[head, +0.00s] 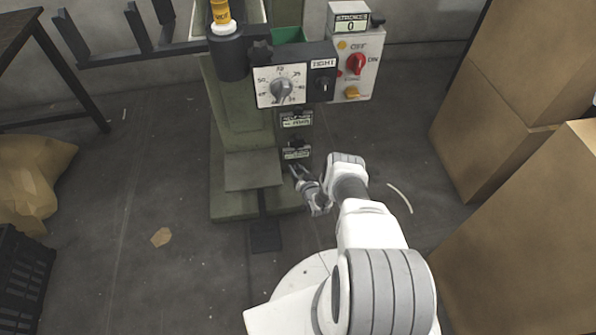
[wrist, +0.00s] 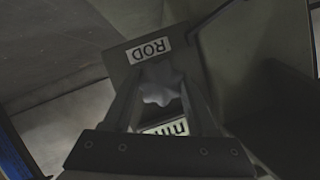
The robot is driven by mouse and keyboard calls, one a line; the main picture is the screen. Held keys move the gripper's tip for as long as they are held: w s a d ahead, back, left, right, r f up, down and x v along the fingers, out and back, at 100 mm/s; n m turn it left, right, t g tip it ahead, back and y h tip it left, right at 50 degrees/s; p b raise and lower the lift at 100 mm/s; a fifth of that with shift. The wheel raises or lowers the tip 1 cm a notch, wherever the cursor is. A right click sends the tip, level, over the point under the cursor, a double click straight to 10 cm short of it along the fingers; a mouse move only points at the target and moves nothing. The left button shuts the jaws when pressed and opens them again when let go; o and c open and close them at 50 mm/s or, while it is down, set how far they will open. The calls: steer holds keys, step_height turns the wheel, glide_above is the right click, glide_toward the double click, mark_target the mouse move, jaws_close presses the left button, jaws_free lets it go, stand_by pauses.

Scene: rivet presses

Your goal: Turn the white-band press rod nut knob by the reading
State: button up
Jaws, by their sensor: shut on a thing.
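In the wrist view a grey lobed knob (wrist: 160,84) sits on a dark plate below a label reading ROD (wrist: 150,49). My gripper (wrist: 162,92) has one finger on each side of this knob and is shut on it; the fingers partly cover its sides. In the head view my gripper (head: 298,173) is low at the press's right side, just below the lower labelled plate. The knob there is too small to make out.
A numbered dial (head: 281,86) is on the press front. The control box (head: 356,62) has a red switch, and a counter (head: 350,24) above it reads 0. Large cardboard boxes (head: 515,95) stand at right. A pedal (head: 265,236) lies on the floor.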

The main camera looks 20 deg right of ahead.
stand_by(0.3)
steer(key=o, duration=1.4)
steer(key=shift+c, duration=0.2)
